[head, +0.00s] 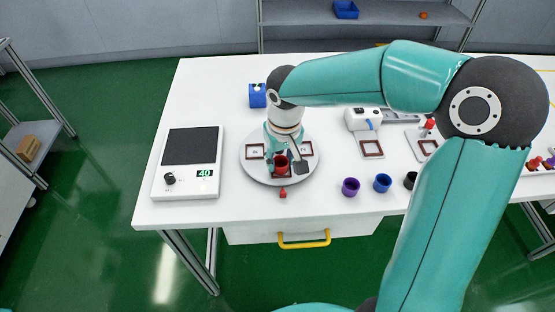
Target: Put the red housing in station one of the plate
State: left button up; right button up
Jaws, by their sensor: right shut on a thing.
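The red housing (281,162) is a small open cup at the front part of the round grey plate (249,170). My right gripper (284,166) reaches down over the plate and is shut on the red housing. The housing is over or in the front square station; whether it touches the plate surface is too small to tell. The back of the plate is hidden by my right arm. My left gripper is out of view.
A small red marker (283,193) sits at the plate's front edge. A hotplate-like device (188,162) reading 40 stands left. A purple cup (350,187), blue cup (382,183) and black cup (410,180) stand right. A blue block (257,95) and white machine (362,118) are behind.

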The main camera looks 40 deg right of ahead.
aim_at(283, 173)
jog(key=o, duration=0.8)
notch_tip(283, 173, up, 12)
jog(key=s+p, duration=0.1)
jog(key=shift+s+a, duration=0.15)
dwell(0.3)
